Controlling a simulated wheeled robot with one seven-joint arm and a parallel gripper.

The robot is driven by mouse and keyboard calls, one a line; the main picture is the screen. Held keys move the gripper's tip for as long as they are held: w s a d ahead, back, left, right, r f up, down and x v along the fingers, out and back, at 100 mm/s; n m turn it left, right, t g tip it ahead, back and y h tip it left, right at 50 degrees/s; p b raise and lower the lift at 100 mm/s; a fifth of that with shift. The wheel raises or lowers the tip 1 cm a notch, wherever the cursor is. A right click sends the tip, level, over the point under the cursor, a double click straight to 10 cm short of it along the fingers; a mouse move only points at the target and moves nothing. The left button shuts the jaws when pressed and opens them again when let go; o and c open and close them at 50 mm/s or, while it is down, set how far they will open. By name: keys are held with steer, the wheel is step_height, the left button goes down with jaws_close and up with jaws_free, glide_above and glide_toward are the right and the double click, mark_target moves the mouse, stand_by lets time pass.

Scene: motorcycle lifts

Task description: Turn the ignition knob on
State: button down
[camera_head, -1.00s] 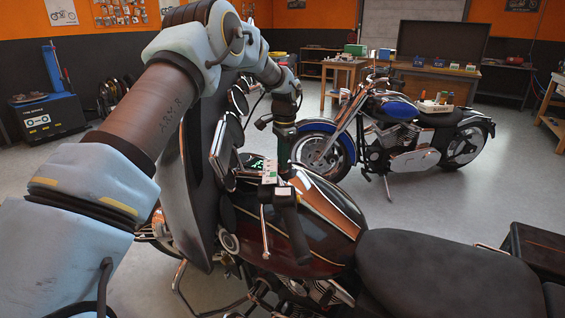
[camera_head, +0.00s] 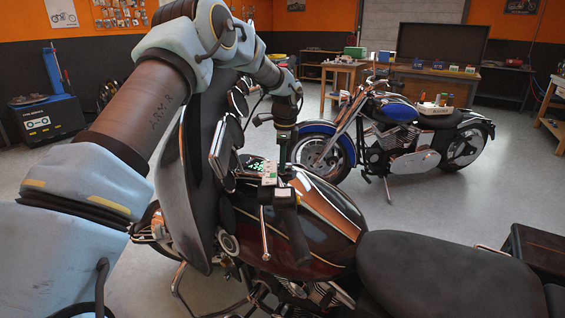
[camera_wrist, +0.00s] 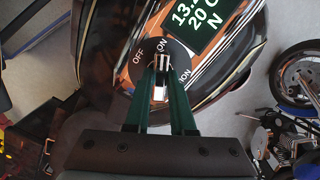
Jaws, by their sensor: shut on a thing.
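The ignition knob (camera_wrist: 162,62) shows in the wrist view on a round dark dial (camera_wrist: 178,58) marked OFF, ON and a partly hidden third label. Its pale-striped grip points roughly up toward ON. My gripper (camera_wrist: 161,76) has its two green fingers closed on the knob from either side. In the head view my gripper (camera_head: 284,150) reaches down to the tank top of the dark red motorcycle (camera_head: 325,220); the knob is too small and covered to make out there.
A lit display (camera_wrist: 214,22) reading 20°C and N sits beside the dial. The handlebar grip (camera_head: 292,225) and black seat (camera_head: 435,268) are near. A blue motorcycle (camera_head: 400,125) stands behind, with open floor between.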

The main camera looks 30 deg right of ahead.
stand_by(0.3)
steer(key=c, duration=0.8)
jaws_free()
steer(key=shift+o, duration=0.2)
steer(key=shift+r, duration=0.15)
step_height(320, 180, up, 10)
steer(key=s+b, duration=0.1)
steer(key=b, duration=0.2)
steer(key=shift+r, duration=0.25)
steer(key=shift+s, duration=0.1)
